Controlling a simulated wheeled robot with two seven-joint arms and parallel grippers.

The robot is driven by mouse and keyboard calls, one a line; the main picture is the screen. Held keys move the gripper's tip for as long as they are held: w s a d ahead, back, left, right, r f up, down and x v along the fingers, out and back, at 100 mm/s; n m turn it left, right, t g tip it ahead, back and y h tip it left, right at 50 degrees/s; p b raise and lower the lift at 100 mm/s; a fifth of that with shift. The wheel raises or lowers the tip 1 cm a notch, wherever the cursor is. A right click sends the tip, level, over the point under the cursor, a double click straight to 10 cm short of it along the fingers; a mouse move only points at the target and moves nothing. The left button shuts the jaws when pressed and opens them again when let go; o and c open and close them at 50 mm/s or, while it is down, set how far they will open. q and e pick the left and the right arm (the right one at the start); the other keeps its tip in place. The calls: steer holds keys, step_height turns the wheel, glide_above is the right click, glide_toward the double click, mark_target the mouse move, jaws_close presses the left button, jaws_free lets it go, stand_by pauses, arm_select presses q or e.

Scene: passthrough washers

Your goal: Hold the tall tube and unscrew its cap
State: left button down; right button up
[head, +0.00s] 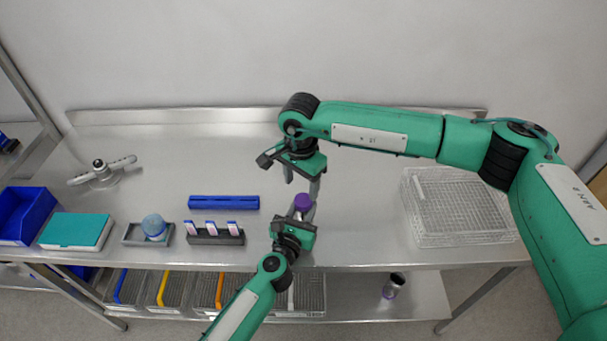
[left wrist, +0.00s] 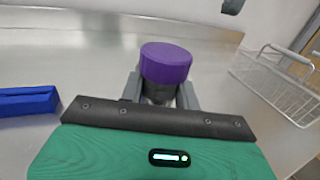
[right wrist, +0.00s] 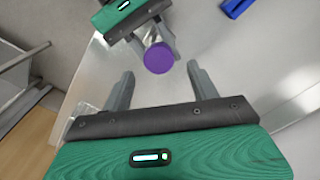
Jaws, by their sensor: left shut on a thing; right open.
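The tall tube shows mostly as its purple cap (head: 303,202); its body (left wrist: 158,94) is largely hidden below the cap between my left fingers. My left gripper (head: 304,212) is shut on the tube and holds it above the table's front part. The cap is on top in the left wrist view (left wrist: 166,64). My right gripper (head: 302,183) is open and empty, just above and behind the cap, pointing down. In the right wrist view the cap (right wrist: 159,58) lies beyond the gap between the right fingers (right wrist: 160,82), apart from both.
A wire basket (head: 460,207) stands on the right of the table. A purple-bottomed container (head: 393,285) is on the lower shelf.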

mark_target(304, 199)
steer(key=m, duration=0.5)
steer(key=shift+r, duration=0.2)
steer(key=m, duration=0.2)
steer(key=shift+r+m, duration=0.1)
steer(key=shift+m, duration=0.3)
steer(key=m, duration=0.6)
steer(key=shift+r, duration=0.25)
steer(key=m, duration=0.3)
steer(key=shift+r, duration=0.1)
steer(key=m, duration=0.5)
steer(key=shift+w+d+r, duration=0.1)
steer(key=shift+d+r, duration=0.05)
steer(key=m, duration=0.6)
steer(key=shift+d+r, duration=0.15)
steer(key=shift+r, duration=0.05)
steer(key=shift+f, duration=4)
